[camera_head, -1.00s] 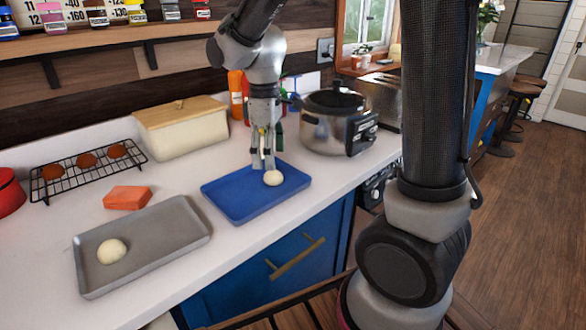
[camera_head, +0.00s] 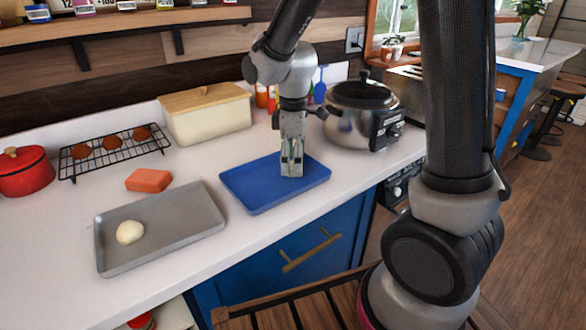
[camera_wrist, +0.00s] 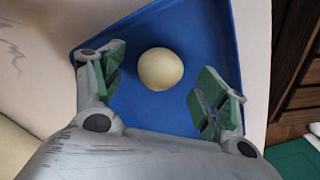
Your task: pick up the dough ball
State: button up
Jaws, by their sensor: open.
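A pale round dough ball (camera_wrist: 160,69) lies on the blue tray (camera_wrist: 190,25) in the wrist view, between and a little beyond my open fingertips. It touches neither finger there. In the head view my gripper (camera_head: 291,170) points down over the blue tray (camera_head: 252,196) and hides this dough ball. In the wrist view my gripper (camera_wrist: 158,88) is open with green finger pads on both sides. A second dough ball (camera_head: 130,232) sits on the grey metal tray (camera_head: 190,228) at the left.
An orange-red block (camera_head: 148,180) lies behind the grey tray. A wire rack (camera_head: 75,168) with brown rounds, a red pot (camera_head: 24,173), a cream bin with a wooden lid (camera_head: 208,120) and a steel cooker (camera_head: 362,112) stand around. The counter's front strip is clear.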

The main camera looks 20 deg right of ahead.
jog(key=shift+f, duration=0.6)
jog(key=c, duration=1.1)
